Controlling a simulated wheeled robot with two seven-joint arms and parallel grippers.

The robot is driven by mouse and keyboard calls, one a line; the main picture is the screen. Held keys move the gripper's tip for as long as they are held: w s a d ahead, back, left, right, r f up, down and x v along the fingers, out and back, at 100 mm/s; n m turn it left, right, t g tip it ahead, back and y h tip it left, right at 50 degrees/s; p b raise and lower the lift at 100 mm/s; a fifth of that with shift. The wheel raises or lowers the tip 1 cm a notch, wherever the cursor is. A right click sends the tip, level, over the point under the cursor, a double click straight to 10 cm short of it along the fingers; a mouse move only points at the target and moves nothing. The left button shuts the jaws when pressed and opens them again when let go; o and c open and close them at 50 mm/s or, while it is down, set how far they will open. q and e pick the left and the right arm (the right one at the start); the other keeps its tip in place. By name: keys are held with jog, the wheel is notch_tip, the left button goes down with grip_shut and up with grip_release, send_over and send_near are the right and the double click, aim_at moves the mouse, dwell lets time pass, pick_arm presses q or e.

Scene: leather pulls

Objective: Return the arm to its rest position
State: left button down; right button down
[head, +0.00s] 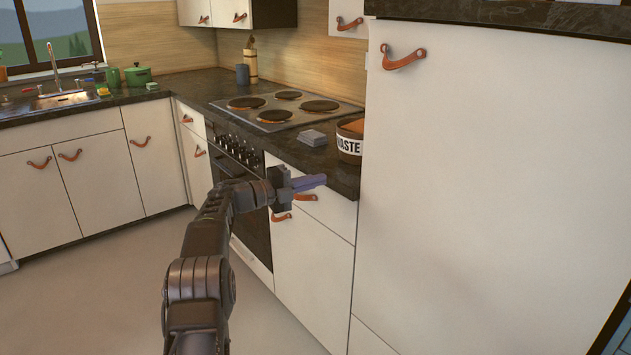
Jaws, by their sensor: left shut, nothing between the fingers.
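My left arm reaches up from the bottom of the head view, and its gripper (309,183) is shut and empty. In the picture the gripper overlaps the white drawer front and the leather pull (306,197) below the counter edge. I cannot tell how far the fingers are from the drawer front. A second leather pull (281,217) shows just below the gripper, on the cabinet door. My right gripper is not in the picture.
The oven (240,155) stands left of the drawer. A tall white cabinet (480,180) fills the right. The floor (110,290) at left is clear.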

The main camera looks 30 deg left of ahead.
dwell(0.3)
pick_arm(q)
jog(key=w+a+f+n+t+y, duration=0.1)
jog(key=a+f+n+y, duration=0.2)
jog(key=f+n+y, duration=1)
jog(key=s+d+f+n+g+h, duration=0.15)
jog(key=s+d+f+n, duration=0.35)
jog(key=f, duration=0.5)
jog(key=s+d+f+n+g+h, duration=0.1)
jog(key=s+d+f+n+g, duration=0.2)
jog(key=s+d+f, duration=0.5)
jog(key=s+d+f+n+g+h, duration=0.25)
jog(key=d+f+n, duration=0.2)
jog(key=f, duration=0.75)
jog(key=s+d+f+g+h, duration=0.1)
jog(key=s+d+f+g, duration=0.25)
jog(key=s+d, duration=1.05)
jog(key=s+d+f+g+h, duration=0.2)
jog(key=s+d+g, duration=0.3)
jog(key=s+d, duration=0.9)
jog(key=s+d+p+v, duration=0.2)
jog(key=p+v, duration=1.1)
jog(key=v, duration=0.1)
jog(key=shift+s+r, duration=0.25)
jog(key=shift+s, duration=0.05)
